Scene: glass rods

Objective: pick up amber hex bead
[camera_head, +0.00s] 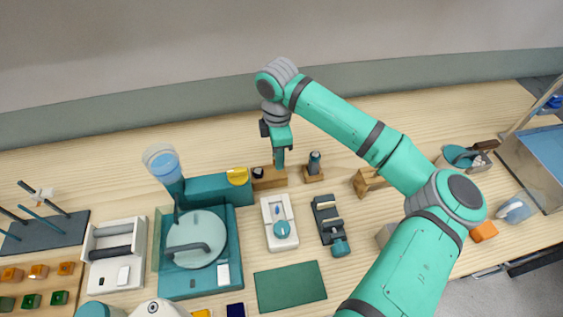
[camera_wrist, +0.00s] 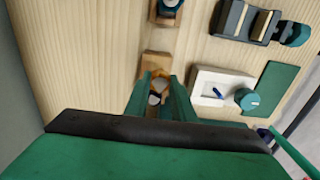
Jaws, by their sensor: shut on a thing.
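My gripper (camera_head: 279,158) points down at a small wooden block (camera_head: 270,178) in the middle of the bench. In the wrist view its two green fingers (camera_wrist: 160,88) are closed in on a small amber piece, the amber hex bead (camera_wrist: 160,75), at the near end of the block (camera_wrist: 155,59). The fingers cover much of the bead, so its six-sided shape is hard to make out. A pale round face and a dark part show just below it between the fingers. I cannot tell whether the bead is clear of the block.
A second wooden block with a dark knob (camera_head: 314,167) stands close on the right. A white tray (camera_head: 279,222) and a dark tool (camera_head: 330,222) lie in front. A teal machine (camera_head: 192,240) is at the left. Far left is a rack of orange and green pieces (camera_head: 38,271).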

